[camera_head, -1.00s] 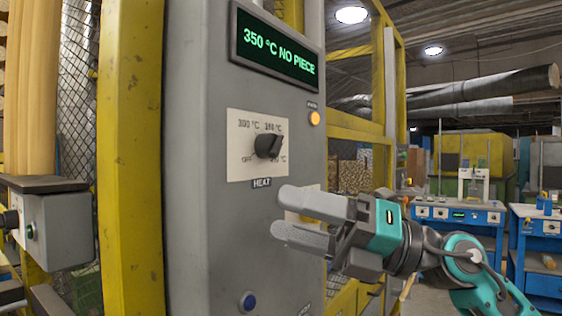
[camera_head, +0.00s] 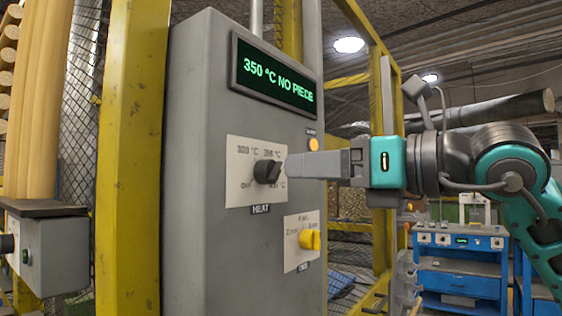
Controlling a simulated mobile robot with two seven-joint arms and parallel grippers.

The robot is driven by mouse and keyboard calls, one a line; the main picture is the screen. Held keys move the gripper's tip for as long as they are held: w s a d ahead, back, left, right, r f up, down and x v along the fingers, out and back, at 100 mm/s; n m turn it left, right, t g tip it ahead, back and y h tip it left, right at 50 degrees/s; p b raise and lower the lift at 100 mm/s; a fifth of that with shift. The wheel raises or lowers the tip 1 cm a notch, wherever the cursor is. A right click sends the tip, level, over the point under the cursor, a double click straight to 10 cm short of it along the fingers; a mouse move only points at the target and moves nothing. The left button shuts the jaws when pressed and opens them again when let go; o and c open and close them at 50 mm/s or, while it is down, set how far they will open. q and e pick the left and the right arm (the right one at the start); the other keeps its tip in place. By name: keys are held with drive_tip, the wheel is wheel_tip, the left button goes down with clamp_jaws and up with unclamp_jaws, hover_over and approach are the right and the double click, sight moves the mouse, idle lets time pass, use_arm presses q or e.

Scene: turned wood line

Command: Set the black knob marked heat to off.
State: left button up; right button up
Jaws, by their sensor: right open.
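The black knob (camera_head: 266,171) marked HEAT sits on a pale dial plate (camera_head: 240,190) on the front of a grey cabinet. OFF is printed at the plate's lower left, with temperature marks at the other corners. I cannot tell for sure which mark the knob points to. The display (camera_head: 277,73) above reads "350 °C NO PIECE". My right gripper (camera_head: 290,166) comes in level from the right, open, its fingertips close beside the knob's right side. The fingers overlap in this view, and I cannot tell whether they touch the knob. My left gripper is not in view.
A yellow knob (camera_head: 310,240) on its own plate sits below and right of the heat knob. An orange lamp (camera_head: 313,144) is above it. A yellow post (camera_head: 133,160) stands left of the cabinet, and a grey box (camera_head: 55,250) beyond it.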

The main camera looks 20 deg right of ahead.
sight(280, 170)
drive_tip(key=x, duration=0.4)
drive_tip(key=shift+w+a+p, duration=0.25)
drive_tip(key=shift+p, duration=0.1)
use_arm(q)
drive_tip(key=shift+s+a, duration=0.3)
use_arm(e)
drive_tip(key=shift+w+a, duration=0.4)
drive_tip(key=shift+w, duration=0.2)
drive_tip(key=shift+c, duration=0.2)
drive_tip(key=c, duration=1)
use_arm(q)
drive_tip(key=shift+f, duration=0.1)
